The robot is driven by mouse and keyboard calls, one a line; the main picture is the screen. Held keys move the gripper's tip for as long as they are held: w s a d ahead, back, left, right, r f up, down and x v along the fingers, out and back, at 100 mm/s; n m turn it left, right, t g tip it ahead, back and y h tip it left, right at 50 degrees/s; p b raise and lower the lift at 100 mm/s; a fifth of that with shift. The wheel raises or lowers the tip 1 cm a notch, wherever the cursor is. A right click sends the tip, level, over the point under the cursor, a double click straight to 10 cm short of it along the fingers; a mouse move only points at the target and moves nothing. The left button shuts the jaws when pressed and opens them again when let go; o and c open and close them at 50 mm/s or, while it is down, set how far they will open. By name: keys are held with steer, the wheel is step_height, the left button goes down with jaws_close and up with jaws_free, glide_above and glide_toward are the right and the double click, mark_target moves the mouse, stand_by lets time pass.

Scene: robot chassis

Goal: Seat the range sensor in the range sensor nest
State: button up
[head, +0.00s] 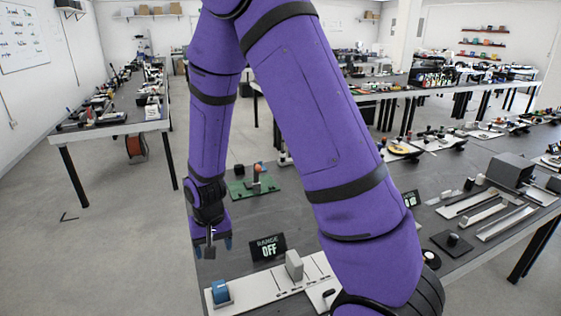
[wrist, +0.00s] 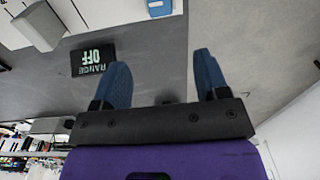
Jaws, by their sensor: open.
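A long white plate (head: 268,291) lies at the front of the bench. A small blue block (head: 221,291) sits at its left end, partly in a grey holder, and a grey upright block (head: 294,265) stands near its middle. The frames do not clearly show which is the range sensor and which the nest. A black sign reading RANGE OFF (head: 268,247) stands behind the plate. In the wrist view the blue block (wrist: 159,7), grey block (wrist: 38,27) and sign (wrist: 93,60) appear upside down. My gripper (head: 212,244) is open and empty, above the bench behind the blue block; its blue fingers (wrist: 161,60) are apart.
A green board (head: 250,187) with an orange-topped part stands farther back. To the right are metal rails (head: 506,222), a dark box (head: 510,170) and a black square pad (head: 452,243). My arm hides the middle of the bench. Bare bench surrounds the sign.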

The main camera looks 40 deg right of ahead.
step_height(320, 180, up, 12)
steer(key=s+d+r+t, duration=0.1)
steer(key=s+d, duration=0.1)
steer(key=s+d+r+n+t, duration=0.1)
steer(key=s+d+r+t, duration=0.1)
steer(key=s+r, duration=0.7)
steer(key=s+d+r+n+t, duration=0.1)
steer(key=s+d+r+n, duration=0.1)
steer(key=s+r, duration=0.8)
steer(key=shift+d+t, duration=0.2)
steer(key=shift+t, duration=0.2)
steer(key=shift+s, duration=0.1)
